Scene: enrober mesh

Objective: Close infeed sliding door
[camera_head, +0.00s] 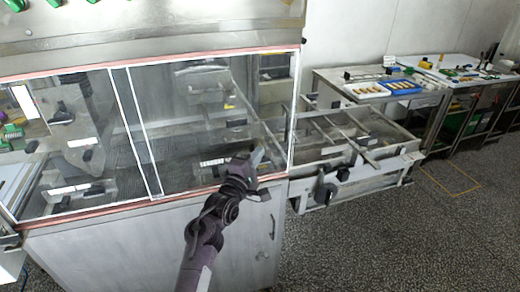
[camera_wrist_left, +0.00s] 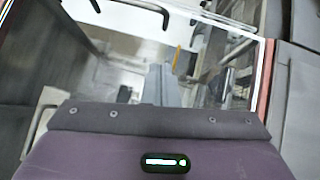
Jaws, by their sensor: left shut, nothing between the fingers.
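The enrober's front has clear sliding panels in thin white frames. The right panel (camera_head: 185,125) reaches the machine's right corner, and the left panel (camera_head: 90,135) runs towards the left edge. Their white upright edges stand close together near the middle. I cannot tell which panel is the infeed door. My left gripper (camera_head: 257,158) is shut and empty, in front of the lower right part of the right panel; whether it touches the panel is unclear. In the left wrist view the panel's white edge (camera_wrist_left: 262,75) is on the right. My right gripper is out of view.
A grey cabinet front (camera_head: 150,250) is below the panels. A metal conveyor frame (camera_head: 350,150) stands to the right of the machine. Beyond it a table carries a blue tray (camera_head: 400,87). The speckled floor (camera_head: 400,240) at the lower right is clear.

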